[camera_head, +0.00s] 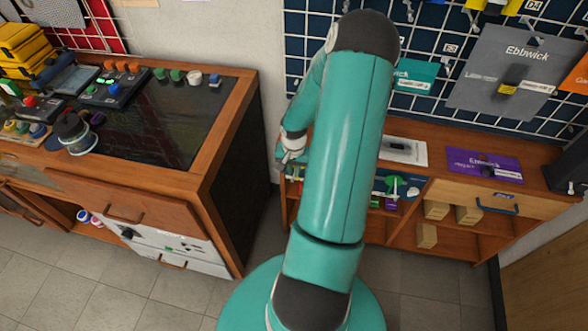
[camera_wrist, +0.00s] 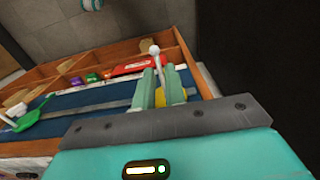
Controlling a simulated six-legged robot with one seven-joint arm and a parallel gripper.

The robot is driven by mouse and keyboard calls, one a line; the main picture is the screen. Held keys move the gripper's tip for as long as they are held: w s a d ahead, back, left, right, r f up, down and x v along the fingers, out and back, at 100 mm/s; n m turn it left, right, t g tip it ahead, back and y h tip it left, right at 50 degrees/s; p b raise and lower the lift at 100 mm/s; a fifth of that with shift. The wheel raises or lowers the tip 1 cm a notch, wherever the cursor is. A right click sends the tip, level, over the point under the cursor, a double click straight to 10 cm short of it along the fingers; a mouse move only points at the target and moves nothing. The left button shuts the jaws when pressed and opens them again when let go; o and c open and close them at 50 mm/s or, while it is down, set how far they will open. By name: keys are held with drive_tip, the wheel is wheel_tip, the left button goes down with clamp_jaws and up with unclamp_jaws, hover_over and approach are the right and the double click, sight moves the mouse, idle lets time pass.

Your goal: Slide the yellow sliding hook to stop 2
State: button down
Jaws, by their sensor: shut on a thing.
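In the wrist view my gripper (camera_wrist: 162,84) has its two teal fingers close together, shut on the yellow sliding hook (camera_wrist: 189,93). A pale rail (camera_wrist: 106,107) runs across the blue panel (camera_wrist: 70,100) to the left of the fingers. A white round knob (camera_wrist: 154,50) shows just beyond the fingertips. No stop numbers can be read.
A green lever (camera_wrist: 38,114) lies left on the panel. Red (camera_wrist: 135,68), purple (camera_wrist: 92,77) and green (camera_wrist: 76,81) pieces sit behind the rail. In the head view, wooden shelves (camera_head: 450,240) hold small boxes, and a workbench (camera_head: 215,135) stands left across a floor gap.

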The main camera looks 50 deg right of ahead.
drive_tip(key=s+d, duration=0.3)
drive_tip(key=s, duration=0.4)
drive_tip(key=shift+s+d, duration=0.2)
drive_tip(key=shift+s, duration=0.2)
drive_tip(key=c, duration=1.4)
unclamp_jaws()
drive_tip(key=shift+c, duration=0.2)
drive_tip(key=shift+r, duration=0.1)
wheel_tip(320, 180, up, 14)
